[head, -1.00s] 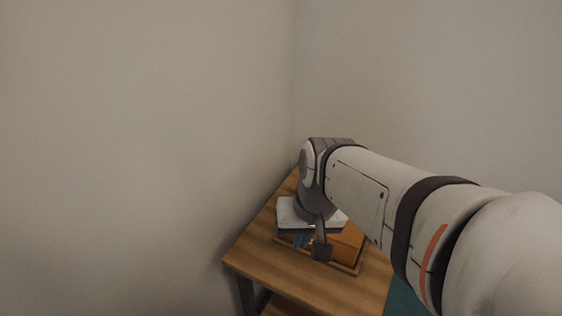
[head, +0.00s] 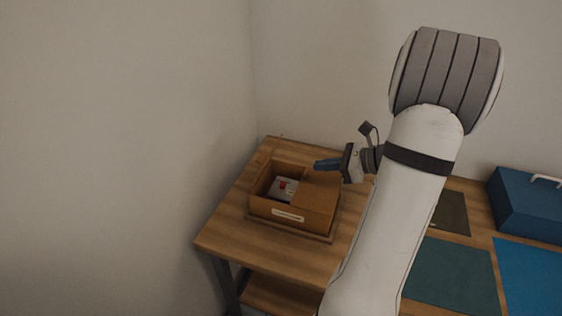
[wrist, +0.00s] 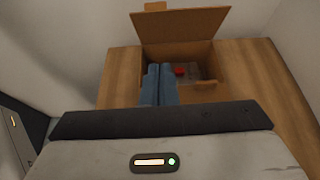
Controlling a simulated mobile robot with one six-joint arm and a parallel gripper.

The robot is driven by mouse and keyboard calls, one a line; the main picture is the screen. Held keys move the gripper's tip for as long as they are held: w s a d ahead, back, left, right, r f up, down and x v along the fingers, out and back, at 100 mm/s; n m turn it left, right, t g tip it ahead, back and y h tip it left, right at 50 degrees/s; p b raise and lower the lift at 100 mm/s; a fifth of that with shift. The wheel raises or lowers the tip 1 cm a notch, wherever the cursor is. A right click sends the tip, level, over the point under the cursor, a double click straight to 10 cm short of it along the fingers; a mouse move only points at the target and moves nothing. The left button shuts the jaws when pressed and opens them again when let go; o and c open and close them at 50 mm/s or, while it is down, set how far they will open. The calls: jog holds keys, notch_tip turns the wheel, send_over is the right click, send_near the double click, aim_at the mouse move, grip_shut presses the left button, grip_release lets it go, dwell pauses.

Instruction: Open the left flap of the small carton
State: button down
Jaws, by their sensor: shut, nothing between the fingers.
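The small brown carton (head: 273,211) sits on the table with a white label on its front. In the wrist view a wide flap (wrist: 180,26) stands raised on the carton's far side, which appears to be the left in the head view. The other flap (head: 314,197) lies over the right part of the opening. Inside, a pale item with a red part (head: 284,188) shows through the open left part. My gripper (head: 317,164) is shut and empty, its blue fingers near the carton's back right. In the wrist view my gripper (wrist: 159,69) overlaps the opening; contact cannot be told.
The wooden table (head: 225,236) stands in a wall corner, with walls close on the left and behind. To the right are dark and teal mats (head: 456,270), a blue mat (head: 535,268) and a blue case with a pale handle (head: 525,205).

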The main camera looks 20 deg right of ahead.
aim_at(262, 161)
jog(key=w+r+p+x, duration=0.1)
jog(key=r+p+x, duration=0.1)
jog(key=x, duration=1)
jog(key=shift+w+a+r+p, duration=0.2)
jog(key=shift+a+p, duration=0.1)
jog(key=shift+a, duration=0.25)
